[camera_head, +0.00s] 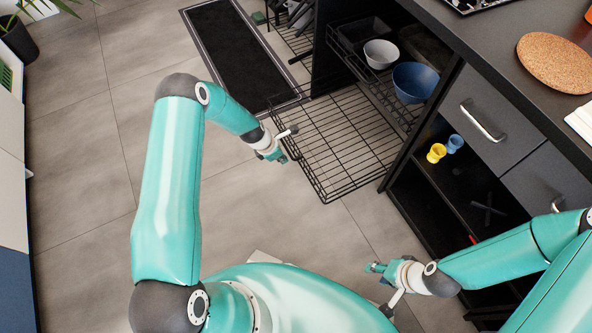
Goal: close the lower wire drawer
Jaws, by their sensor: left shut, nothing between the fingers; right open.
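The lower wire drawer (345,140) is a black wire basket. It is pulled far out of the dark cabinet over the floor and looks empty. My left gripper (286,146) is shut and empty at the drawer's front left edge. I cannot tell whether it touches the wire. My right gripper (380,283) is open and empty, low in front of the cabinet and apart from the drawer. The upper wire drawer (372,92) sits above and behind, holding a white bowl (381,54), a blue bowl (415,82) and a dark tray (362,32).
A black counter (490,60) with a cork mat (556,62) runs along the right. Below it are grey drawers (492,118) and an open shelf with a yellow cup (436,153) and a blue cup (454,144). A dark rug (235,50) lies on the tiled floor, which is clear at left.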

